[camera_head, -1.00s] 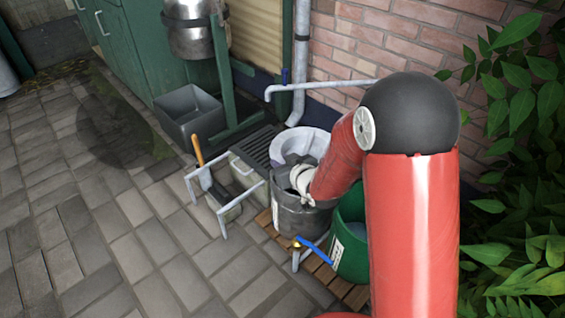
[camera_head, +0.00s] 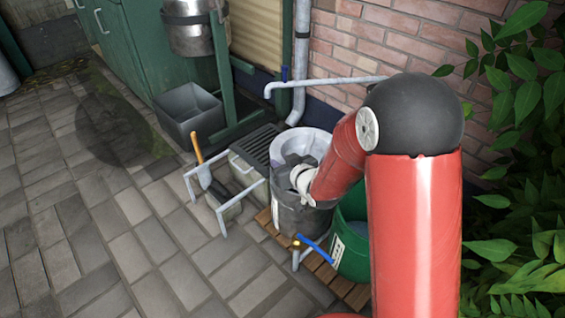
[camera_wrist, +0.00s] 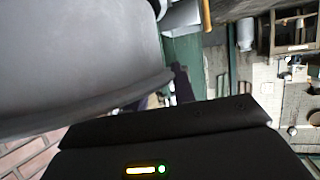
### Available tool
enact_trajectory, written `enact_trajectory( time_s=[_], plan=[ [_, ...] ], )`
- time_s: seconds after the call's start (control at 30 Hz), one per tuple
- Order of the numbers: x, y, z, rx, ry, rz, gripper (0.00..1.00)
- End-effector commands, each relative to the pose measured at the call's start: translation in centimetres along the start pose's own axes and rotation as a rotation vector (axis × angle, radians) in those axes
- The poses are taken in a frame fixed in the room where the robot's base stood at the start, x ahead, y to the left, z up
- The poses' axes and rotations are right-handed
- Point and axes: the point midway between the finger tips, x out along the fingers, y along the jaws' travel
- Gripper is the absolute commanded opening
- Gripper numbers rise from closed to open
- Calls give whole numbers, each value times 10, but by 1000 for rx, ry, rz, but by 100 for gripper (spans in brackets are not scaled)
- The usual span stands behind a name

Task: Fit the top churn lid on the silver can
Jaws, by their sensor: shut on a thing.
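A grey can (camera_head: 290,214) stands on the wooden slats, with a pale round top piece (camera_head: 308,142) at its far side; I cannot tell whether that piece is the lid or a separate rim. My gripper (camera_head: 297,168) is at the can's top, partly hidden by my wrist. In the wrist view a large smooth grey curved surface with a dark rim (camera_wrist: 80,60) fills the upper left, close to my gripper (camera_wrist: 165,122). It looks like the churn lid, held in the shut jaws. The fingertips and any contact between lid and can are hidden.
A green bucket (camera_head: 350,248) stands right of the can. A tap with a blue handle (camera_head: 316,248) is in front. A metal spout pipe (camera_head: 325,84) runs above. A grey trough (camera_head: 188,112) and green stand are to the left.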

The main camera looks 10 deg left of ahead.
Motion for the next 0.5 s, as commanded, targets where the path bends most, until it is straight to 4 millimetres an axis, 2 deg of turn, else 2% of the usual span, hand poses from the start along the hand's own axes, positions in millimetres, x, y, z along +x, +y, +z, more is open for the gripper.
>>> enact_trajectory(
  time_s=[0.5],
  plan=[
    [2, 0, 3, -3, 6, 0, 0]
  ],
)
